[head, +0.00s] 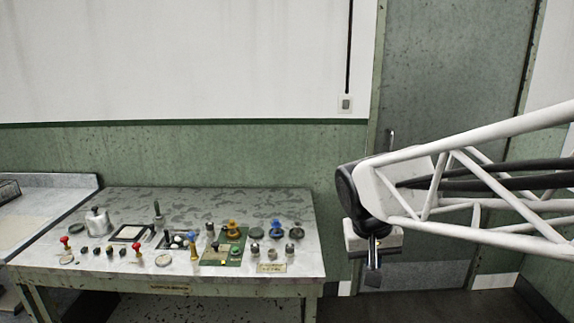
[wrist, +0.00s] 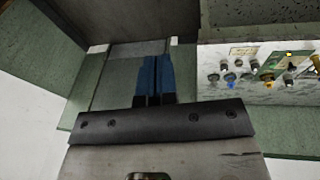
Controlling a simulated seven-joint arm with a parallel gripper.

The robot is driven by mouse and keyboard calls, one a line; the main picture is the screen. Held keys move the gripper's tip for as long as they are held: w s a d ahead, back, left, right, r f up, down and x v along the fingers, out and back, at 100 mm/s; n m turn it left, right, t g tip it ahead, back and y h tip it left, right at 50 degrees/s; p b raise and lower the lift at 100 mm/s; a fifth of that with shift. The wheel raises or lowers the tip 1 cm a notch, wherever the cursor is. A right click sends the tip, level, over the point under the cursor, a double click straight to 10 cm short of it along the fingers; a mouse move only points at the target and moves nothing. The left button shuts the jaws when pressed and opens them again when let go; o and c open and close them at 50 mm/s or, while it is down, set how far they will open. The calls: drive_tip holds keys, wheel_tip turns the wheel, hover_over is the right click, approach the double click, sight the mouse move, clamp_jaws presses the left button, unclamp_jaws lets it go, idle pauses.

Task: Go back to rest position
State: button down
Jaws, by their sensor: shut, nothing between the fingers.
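My gripper (head: 373,279) hangs pointing down off the right end of the table, clear of everything on it. In the wrist view the two blue-grey fingers of my gripper (wrist: 153,76) lie side by side, shut with nothing between them. The arm comes in from the right side of the head view, in front of the door.
A grey-green door (head: 450,60) stands behind my arm. The floor right of the table looks clear.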

drive_tip(key=s+d+f+y, duration=0.1)
drive_tip(key=s+d+f, duration=0.1)
drive_tip(key=s, duration=1.3)
drive_tip(key=shift+f+y, duration=0.4)
drive_tip(key=shift+f, duration=0.2)
